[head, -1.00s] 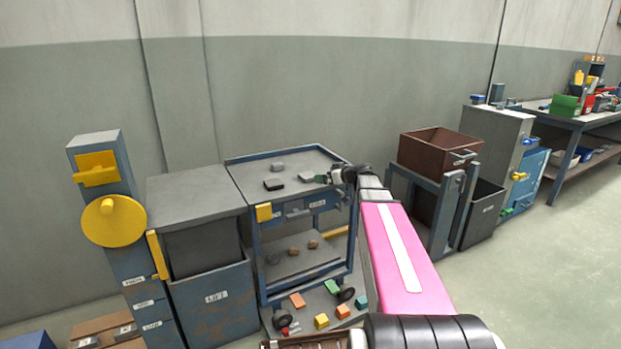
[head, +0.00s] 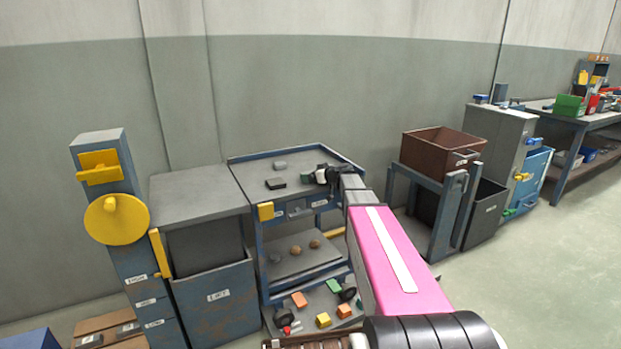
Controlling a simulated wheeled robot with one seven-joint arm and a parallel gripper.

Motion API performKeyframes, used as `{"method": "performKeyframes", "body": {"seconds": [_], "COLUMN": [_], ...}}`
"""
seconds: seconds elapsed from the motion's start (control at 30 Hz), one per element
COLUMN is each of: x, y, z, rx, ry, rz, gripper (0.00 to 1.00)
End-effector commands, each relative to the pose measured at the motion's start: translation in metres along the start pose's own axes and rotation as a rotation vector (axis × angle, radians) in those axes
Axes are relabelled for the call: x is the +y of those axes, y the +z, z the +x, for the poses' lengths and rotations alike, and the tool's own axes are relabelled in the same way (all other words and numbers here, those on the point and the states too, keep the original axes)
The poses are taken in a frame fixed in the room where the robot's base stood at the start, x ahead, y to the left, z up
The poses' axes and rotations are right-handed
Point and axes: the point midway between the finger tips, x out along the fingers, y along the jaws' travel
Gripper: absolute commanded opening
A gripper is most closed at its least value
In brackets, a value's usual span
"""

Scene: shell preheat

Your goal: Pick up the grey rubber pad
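A small grey block (head: 280,165) lies toward the back of the cart's top tray. A darker, flat block (head: 275,184) lies nearer the front left of it. A third, light grey flat piece showed to their right earlier; it is now hidden at my gripper. I cannot tell for sure which piece is the rubber pad. My gripper (head: 309,177) is low over the right half of the tray, to the right of both visible blocks. Its fingers are too small and covered to show whether they are open or shut, or hold anything.
The blue cart (head: 247,176) has a raised rim around its top. Its lower shelves hold round lumps and coloured blocks. A grey bin cabinet (head: 200,190) stands against its left. A brown box (head: 430,150) on a stand is to the right.

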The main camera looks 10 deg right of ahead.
Motion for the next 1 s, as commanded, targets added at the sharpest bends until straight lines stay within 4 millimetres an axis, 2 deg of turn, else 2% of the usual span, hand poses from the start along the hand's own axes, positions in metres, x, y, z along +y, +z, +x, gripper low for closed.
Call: {"method": "performKeyframes", "body": {"seconds": [0.03, 0.13, 0.17, 0.47, 0.63, 0.77, 0.9, 1.0], "x": [0.0, 0.0, 0.0, 0.0, 0.0, 0.0, -0.001, -0.023], "y": [0.0, 0.0, 0.0, -0.001, -0.008, -0.02, -0.041, -0.052], "z": [0.0, 0.0, 0.0, -0.001, -0.003, -0.007, -0.013, -0.013], "rx": [0.0, 0.0, 0.0, 0.0, 0.001, 0.001, 0.002, 0.001], "ry": [0.0, 0.0, 0.0, 0.0, -0.001, -0.001, -0.001, -0.003], "rz": [0.0, 0.0, 0.0, 0.0, 0.0, -0.001, -0.002, -0.002], "gripper": [1.0, 0.67, 0.63, 0.63, 0.63, 0.62, 0.62, 0.62]}}
